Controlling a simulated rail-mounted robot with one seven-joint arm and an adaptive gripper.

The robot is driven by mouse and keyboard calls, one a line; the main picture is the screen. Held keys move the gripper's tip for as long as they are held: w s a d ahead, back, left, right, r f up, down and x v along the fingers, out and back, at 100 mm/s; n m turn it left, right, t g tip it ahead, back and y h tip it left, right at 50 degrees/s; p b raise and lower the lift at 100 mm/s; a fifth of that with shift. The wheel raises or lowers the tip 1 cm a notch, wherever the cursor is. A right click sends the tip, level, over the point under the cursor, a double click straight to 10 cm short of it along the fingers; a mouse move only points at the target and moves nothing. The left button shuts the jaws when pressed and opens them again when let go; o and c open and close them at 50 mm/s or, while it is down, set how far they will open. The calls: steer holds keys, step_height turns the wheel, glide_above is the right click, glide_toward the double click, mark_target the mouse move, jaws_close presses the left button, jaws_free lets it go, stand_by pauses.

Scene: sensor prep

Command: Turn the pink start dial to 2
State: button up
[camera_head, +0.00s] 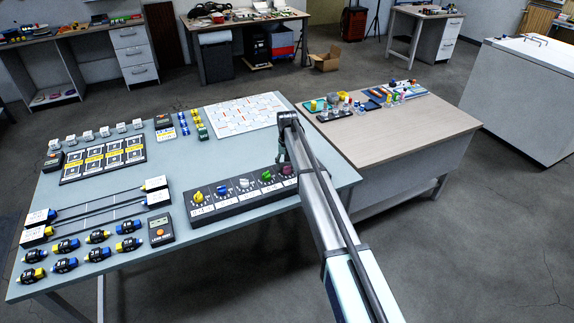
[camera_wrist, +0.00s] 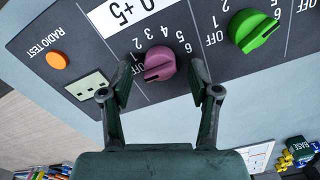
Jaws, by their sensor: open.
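The pink start dial (camera_wrist: 159,63) is in the upper middle of the wrist view, on a dark panel (camera_wrist: 90,45) with OFF and number marks around it. A dark line on its face slants toward the lower left, near the OFF mark; the exact setting is hard to read. My gripper (camera_wrist: 163,82) is open, with one fingertip on each side of the dial. Whether the fingers touch it is unclear. In the head view the dial (camera_head: 287,170) is at the panel's right end, partly behind my arm, and my gripper (camera_head: 282,153) is largely hidden.
A green dial (camera_wrist: 256,31) sits close to the right in the wrist view. An orange RADIO TEST button (camera_wrist: 57,60) is at the left. White (camera_head: 245,184), blue (camera_head: 222,190) and yellow (camera_head: 199,197) dials line the panel. A white patterned board (camera_head: 240,113) lies behind.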

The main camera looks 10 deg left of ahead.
steer(key=shift+f, duration=0.6)
steer(key=c, duration=1.2)
steer(key=shift+o, duration=0.2)
steer(key=shift+m, duration=0.3)
steer(key=m+b, duration=0.3)
steer(key=m, duration=0.1)
steer(key=shift+f, duration=0.15)
steer(key=m+b, duration=0.2)
steer(key=m, duration=0.1)
steer(key=shift+m, duration=0.4)
steer(key=shift+m+b, duration=0.5)
steer(key=shift+m, duration=1.1)
